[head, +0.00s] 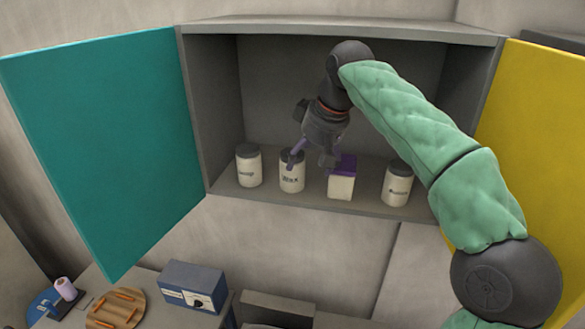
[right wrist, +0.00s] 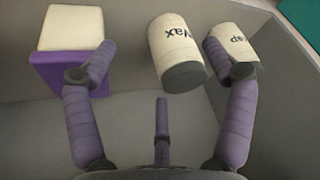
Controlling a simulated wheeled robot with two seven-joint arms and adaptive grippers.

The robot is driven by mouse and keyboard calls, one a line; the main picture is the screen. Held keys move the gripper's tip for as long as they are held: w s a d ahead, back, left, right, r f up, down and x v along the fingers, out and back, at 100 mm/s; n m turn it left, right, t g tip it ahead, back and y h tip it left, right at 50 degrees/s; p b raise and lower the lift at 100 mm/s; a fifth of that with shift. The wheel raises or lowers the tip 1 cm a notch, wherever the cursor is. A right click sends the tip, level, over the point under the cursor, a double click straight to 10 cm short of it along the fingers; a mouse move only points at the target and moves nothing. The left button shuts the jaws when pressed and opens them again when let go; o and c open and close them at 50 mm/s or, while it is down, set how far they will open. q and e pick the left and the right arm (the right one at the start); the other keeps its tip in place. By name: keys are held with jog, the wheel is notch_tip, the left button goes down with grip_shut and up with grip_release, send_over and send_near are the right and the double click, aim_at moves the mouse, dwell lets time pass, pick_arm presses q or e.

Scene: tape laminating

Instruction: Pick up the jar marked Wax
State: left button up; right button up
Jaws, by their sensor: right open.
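The jar marked Wax (head: 292,178) is a cream cylinder with a dark grey lid, upright on the floor of the open wall cabinet. My right gripper (head: 309,160) is open, over and in front of this jar, with one purple finger overlapping its lid in the head view. In the right wrist view the Wax jar (right wrist: 174,42) appears lid-down, between the spread purple fingers and beyond the middle one. Nothing is held. I cannot tell whether a finger touches the lid. My left gripper is out of view.
A Soap jar (head: 249,169) stands left of the Wax jar. A cream box with a purple lid (head: 341,185) is close on its right, and another labelled jar (head: 397,186) is farther right. The teal door (head: 105,150) and yellow door (head: 530,130) stand open.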

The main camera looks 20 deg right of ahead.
jog(key=shift+w+a+r, duration=0.15)
jog(key=shift+w+a, duration=0.15)
jog(key=shift+w, duration=0.1)
jog(key=w, duration=0.1)
jog(key=w+p, duration=0.1)
jog(key=shift+w+a, duration=0.3)
jog(key=shift+w, duration=0.1)
jog(key=x, duration=0.2)
jog(key=shift+w+f, duration=0.25)
jog(key=shift+s+f, duration=0.1)
jog(key=shift+f, duration=0.2)
jog(key=c, duration=1.4)
